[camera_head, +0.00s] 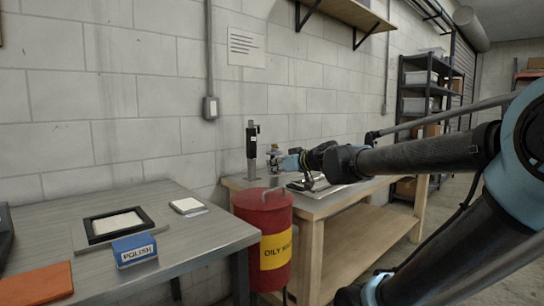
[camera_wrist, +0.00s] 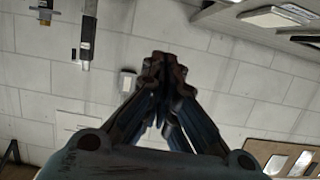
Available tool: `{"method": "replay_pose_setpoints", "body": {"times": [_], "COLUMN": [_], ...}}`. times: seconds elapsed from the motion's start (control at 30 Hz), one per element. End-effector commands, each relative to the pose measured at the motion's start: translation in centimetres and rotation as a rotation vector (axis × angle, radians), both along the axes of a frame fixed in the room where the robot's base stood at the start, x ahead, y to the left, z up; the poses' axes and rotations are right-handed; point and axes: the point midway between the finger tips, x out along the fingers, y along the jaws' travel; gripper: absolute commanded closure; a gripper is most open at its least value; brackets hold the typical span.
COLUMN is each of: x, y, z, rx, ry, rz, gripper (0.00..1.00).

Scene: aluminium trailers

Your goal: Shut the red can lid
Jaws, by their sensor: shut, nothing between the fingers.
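The red can (camera_head: 264,243) stands between the two tables, with a yellow band lettered "OILY" and a word I cannot fully read. Its red lid (camera_head: 262,200) lies over the top, roughly level, with a grey curved bar at it. I cannot tell whether a small gap is left under the lid. My gripper (camera_head: 275,160) is above and behind the can, apart from it, over the wooden bench. In the wrist view my gripper (camera_wrist: 167,62) has its fingertips together and empty, pointing at the block wall. The can is not clearly seen in the wrist view.
A grey table (camera_head: 190,232) at left holds a blue POLISH box (camera_head: 135,250), a black frame (camera_head: 118,222) and an orange pad (camera_head: 38,285). A wooden bench (camera_head: 315,212) stands right of the can. A dark post (camera_head: 251,150) rises beside my gripper.

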Motion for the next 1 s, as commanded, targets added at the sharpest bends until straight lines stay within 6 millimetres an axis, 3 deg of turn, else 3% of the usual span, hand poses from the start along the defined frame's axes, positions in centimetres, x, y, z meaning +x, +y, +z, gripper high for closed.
{"method": "replay_pose_setpoints", "body": {"times": [0.2, 0.5, 1.0], "x": [-1.4, -2.4, -2.6], "y": [-1.6, -2.5, -2.6], "z": [-3.5, -6.7, -7.7], "rx": [0.0, 0.0, 0.0], "ry": [0.0, 0.0, 0.0], "rz": [-0.003, -0.001, 0.0], "gripper": [1.0, 1.0, 1.0]}}
